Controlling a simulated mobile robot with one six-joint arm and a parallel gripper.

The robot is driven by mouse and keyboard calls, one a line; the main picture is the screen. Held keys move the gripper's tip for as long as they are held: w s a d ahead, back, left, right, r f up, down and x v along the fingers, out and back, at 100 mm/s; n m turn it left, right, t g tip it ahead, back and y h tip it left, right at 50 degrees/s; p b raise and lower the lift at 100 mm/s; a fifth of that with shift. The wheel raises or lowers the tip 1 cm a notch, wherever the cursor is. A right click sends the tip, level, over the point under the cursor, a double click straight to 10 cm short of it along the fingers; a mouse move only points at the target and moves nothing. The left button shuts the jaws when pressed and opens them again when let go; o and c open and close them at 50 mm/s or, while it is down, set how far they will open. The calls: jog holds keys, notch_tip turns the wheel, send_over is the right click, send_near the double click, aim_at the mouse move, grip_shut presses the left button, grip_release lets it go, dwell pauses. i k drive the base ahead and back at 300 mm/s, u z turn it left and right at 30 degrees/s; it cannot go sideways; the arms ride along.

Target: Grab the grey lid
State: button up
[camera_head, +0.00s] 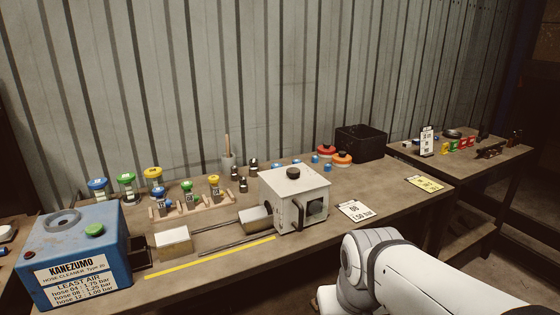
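A grey round ring-shaped piece (62,222) sits on top of the blue hose cleaner box (85,250) at the lower left, beside a green knob (94,230). A dark grey round piece (453,133) lies on the far right table. I cannot tell for sure which of these is the grey lid. My arm reaches in at the bottom right, in front of the bench, but my gripper is outside the picture.
The bench (400,190) holds a white crimper box (294,198), a rack of colour-lidded jars (188,208), a black bin (361,142) and orange-lidded pieces (341,158). A yellow stripe (212,256) runs along the front. Bare bench lies right of the crimper around the paper cards (356,211).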

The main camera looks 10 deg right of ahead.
aim_at(286, 181)
jog(key=i, duration=0.95)
jog(key=u, duration=0.1)
